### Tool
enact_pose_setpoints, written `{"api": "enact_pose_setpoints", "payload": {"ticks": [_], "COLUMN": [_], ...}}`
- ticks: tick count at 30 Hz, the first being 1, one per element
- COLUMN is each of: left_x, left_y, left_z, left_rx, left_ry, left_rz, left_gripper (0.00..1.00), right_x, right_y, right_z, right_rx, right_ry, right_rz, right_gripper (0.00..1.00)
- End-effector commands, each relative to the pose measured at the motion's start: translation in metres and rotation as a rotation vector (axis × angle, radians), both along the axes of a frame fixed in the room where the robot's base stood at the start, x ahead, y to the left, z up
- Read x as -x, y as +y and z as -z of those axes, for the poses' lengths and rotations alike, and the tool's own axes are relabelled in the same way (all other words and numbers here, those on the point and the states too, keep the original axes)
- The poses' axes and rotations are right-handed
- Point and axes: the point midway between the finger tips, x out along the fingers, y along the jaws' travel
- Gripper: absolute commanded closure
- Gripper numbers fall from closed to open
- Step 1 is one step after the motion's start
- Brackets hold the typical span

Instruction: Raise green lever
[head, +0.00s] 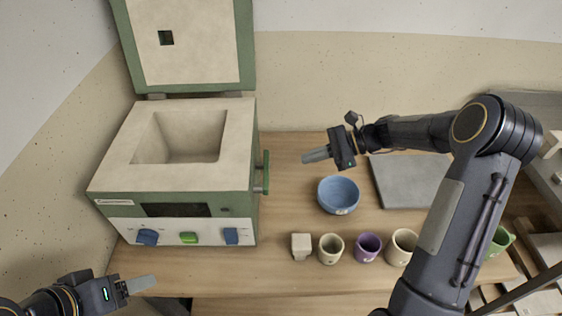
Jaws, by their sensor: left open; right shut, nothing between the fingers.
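A green lever (265,171) stands upright on the right side of a kiln (110,180), whose lid (190,55) is up and whose chamber looks empty. My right gripper (314,155) is shut and empty, to the right of the lever and apart from it, with its fingers pointing left toward the kiln. My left gripper (142,284) is open and empty at the lower left, in front of the kiln and apart from it.
The kiln's front has blue knobs (147,237) and a green button (189,238). A blue bowl (338,196), beige cup (331,248), purple cup (367,246) and grey slab (405,182) are on the wooden table. Bare table lies between lever and bowl.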

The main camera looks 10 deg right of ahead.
Motion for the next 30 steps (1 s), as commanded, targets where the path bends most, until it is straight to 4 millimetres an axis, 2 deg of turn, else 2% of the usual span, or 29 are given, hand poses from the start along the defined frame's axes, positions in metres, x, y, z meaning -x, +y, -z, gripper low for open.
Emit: {"api": "enact_pose_setpoints", "payload": {"ticks": [1,6,20,26,30], "left_x": [0.0,0.0,0.0,0.0,0.0], "left_y": [0.0,0.0,0.0,0.0,0.0], "left_z": [0.004,0.007,0.006,0.001,-0.005], "left_rx": [0.0,0.0,0.0,0.0,0.0], "left_ry": [0.0,0.0,0.0,0.0,0.0], "left_rz": [0.0,0.0,0.0,0.0,0.0], "left_gripper": [0.35,0.35,0.35,0.35,0.35], "right_x": [-0.007,-0.018,-0.021,-0.025,-0.03], "right_y": [-0.001,-0.002,0.001,0.026,0.055], "right_z": [0.013,0.03,0.032,0.04,0.05], "right_rx": [-0.03,-0.088,-0.096,-0.096,-0.096], "right_ry": [0.032,0.091,0.098,0.101,0.101], "right_rz": [0.02,0.056,0.06,0.057,0.056], "right_gripper": [1.0,1.0,1.0,1.0,1.0]}}
